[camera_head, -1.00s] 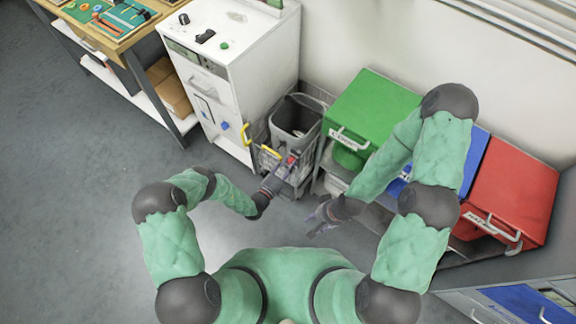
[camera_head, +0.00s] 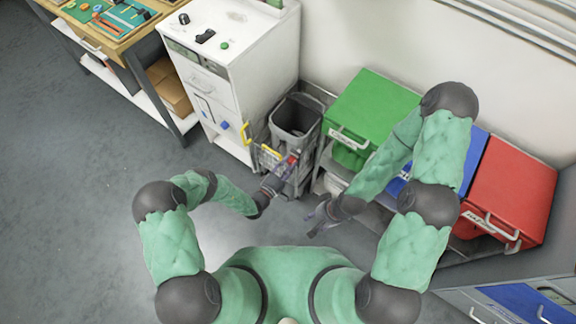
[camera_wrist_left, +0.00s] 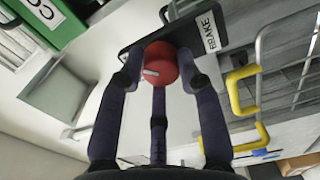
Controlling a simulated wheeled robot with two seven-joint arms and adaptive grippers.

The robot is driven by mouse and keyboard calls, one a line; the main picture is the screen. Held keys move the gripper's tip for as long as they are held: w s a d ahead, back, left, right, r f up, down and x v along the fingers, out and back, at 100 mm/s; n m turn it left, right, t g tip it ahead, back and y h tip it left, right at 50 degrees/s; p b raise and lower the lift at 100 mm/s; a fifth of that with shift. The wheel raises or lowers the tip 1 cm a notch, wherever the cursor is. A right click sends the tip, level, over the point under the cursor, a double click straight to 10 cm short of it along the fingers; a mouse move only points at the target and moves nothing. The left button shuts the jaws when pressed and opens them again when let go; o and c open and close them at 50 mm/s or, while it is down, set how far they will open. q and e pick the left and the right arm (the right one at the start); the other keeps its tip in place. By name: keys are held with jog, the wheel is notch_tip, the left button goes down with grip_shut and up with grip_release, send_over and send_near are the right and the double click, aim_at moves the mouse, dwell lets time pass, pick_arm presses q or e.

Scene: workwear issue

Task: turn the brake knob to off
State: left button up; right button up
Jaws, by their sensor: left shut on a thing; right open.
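The red brake knob (camera_wrist_left: 160,64) sits on a dark plate with a white "BRAKE" label (camera_wrist_left: 209,32) in the left wrist view. A short pale mark on the knob points to the left of that picture. My left gripper (camera_wrist_left: 160,78) is shut on the knob, its dark fingers around it. In the head view my left gripper (camera_head: 284,172) is at the front of the wire cart (camera_head: 270,157), with a bit of red showing at its fingertips. My right gripper (camera_head: 322,214) is open and empty, to the right of the cart. No "off" marking is readable.
A grey bin (camera_head: 296,120) stands in the cart, beside a white cabinet (camera_head: 240,60). Green (camera_head: 372,105), blue (camera_head: 474,160) and red (camera_head: 515,185) lidded bins stand along the wall at right. Yellow handles (camera_wrist_left: 242,90) are close to the knob. Floor at left is clear.

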pick_arm(q)
jog(key=o, duration=1.1)
jog(key=shift+s+d+f, duration=0.1)
jog(key=shift+s+d, duration=0.05)
jog(key=shift+d, duration=0.2)
jog(key=shift+a, duration=0.15)
jog(key=shift+s+a, duration=0.35)
jog(key=shift+a, duration=0.05)
jog(key=v, duration=1.1)
jog(key=shift+d, duration=0.2)
